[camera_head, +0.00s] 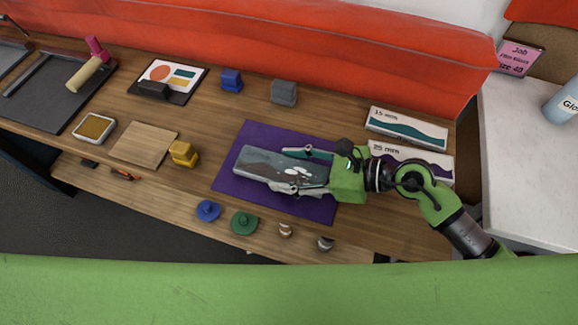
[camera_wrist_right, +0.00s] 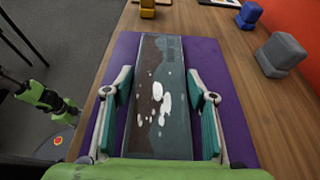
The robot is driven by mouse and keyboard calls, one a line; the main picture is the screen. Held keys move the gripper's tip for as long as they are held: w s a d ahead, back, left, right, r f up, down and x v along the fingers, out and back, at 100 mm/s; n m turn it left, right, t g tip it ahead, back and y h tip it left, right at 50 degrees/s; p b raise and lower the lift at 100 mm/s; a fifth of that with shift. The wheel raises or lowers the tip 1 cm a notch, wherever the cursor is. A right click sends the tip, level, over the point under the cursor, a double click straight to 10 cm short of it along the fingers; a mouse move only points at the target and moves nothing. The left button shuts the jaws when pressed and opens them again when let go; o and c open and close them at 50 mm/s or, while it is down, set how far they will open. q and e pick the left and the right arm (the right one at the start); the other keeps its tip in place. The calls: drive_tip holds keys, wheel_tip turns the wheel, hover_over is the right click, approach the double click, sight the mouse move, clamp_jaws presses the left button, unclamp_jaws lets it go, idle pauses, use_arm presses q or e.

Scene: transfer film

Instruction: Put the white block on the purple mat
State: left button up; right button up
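The purple mat (camera_head: 258,133) lies on the wooden bench and also shows in the right wrist view (camera_wrist_right: 118,55). On it lies a flat slab (camera_head: 262,167) with a dark brown and grey-teal pattern and white spots; it fills the middle of the right wrist view (camera_wrist_right: 160,75). I see no plainly white block. My right gripper (camera_head: 303,172) is over the mat. Its fingers lie along both long sides of the slab's near end, with small gaps in the right wrist view (camera_wrist_right: 160,80). It is open. My left gripper is not in view.
A blue block (camera_head: 231,80), a grey block (camera_head: 284,92) and a yellow block (camera_head: 183,154) stand around the mat. Two labelled boxes (camera_head: 405,128) lie at the right. Blue (camera_head: 207,210) and green (camera_head: 243,222) knobbed discs sit at the front. A wooden plate (camera_head: 144,146) lies left.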

drive_tip(key=shift+o, duration=0.6)
drive_tip(key=shift+r, duration=0.15)
drive_tip(key=shift+d+r, duration=0.1)
drive_tip(key=b+v, duration=0.2)
drive_tip(key=v, duration=0.8)
drive_tip(key=shift+s+d+b, duration=0.1)
drive_tip(key=shift+d+b, duration=0.15)
drive_tip(key=shift+b, duration=0.15)
drive_tip(key=shift+s+d+r, duration=0.2)
drive_tip(key=shift+d+r, duration=0.2)
drive_tip(key=shift+d, duration=0.15)
